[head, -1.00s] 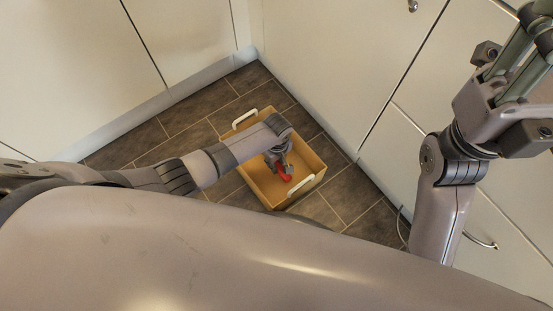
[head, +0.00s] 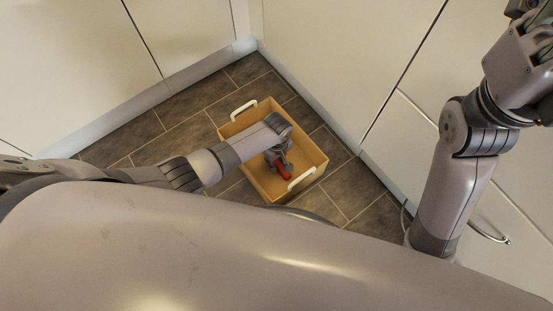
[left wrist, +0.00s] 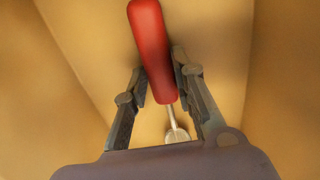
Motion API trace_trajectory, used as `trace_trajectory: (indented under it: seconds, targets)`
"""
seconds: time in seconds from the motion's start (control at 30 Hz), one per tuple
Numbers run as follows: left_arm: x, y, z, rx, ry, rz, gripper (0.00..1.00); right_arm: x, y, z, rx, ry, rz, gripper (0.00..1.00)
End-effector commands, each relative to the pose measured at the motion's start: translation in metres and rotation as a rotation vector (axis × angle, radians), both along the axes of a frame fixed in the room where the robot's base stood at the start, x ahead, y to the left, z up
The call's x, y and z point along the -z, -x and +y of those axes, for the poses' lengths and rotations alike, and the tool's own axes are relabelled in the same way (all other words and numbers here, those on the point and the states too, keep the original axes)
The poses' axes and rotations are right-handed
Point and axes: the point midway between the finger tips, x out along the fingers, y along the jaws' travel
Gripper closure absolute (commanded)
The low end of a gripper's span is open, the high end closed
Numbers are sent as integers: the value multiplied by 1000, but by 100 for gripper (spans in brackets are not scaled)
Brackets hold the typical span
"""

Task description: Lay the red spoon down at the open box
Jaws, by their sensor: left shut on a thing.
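The red spoon (head: 284,171) is at my left gripper (head: 279,160), inside the open box. The open box (head: 309,150) is tan with white handles and stands on the floor. In the left wrist view, the fingers of my left gripper (left wrist: 162,95) are shut on the red handle of the spoon (left wrist: 150,40). The metal end of the spoon shows between the fingers, partly hidden by the gripper body. The box walls surround the spoon in that view. I cannot tell whether the spoon touches the box floor. My right gripper is at the upper right of the head view, its fingers out of frame.
Pale gloss cabinets (head: 330,60) meet in a corner behind the box. Dark tiled floor (head: 190,140) is free to the left of the box. A cabinet handle (head: 489,233) is at the lower right, near my right arm.

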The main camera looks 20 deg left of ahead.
Motion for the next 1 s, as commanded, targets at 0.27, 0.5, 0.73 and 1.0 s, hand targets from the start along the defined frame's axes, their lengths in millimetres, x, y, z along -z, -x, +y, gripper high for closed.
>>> trace_trajectory:
  seconds: [0.27, 0.5, 0.73, 1.0]
  targets:
    - [0, 0, 0, 0, 0, 0, 62, 0, 0, 0, 0, 0, 0, 60]
    - [0, 0, 0, 0, 0, 0, 52, 0, 0, 0, 0, 0, 0, 60]
    - [0, 0, 0, 0, 0, 0, 45, 0, 0, 0, 0, -1, 0, 60]
    - [0, 0, 0, 0, 0, 0, 32, 0, 0, 0, 0, -1, 0, 60]
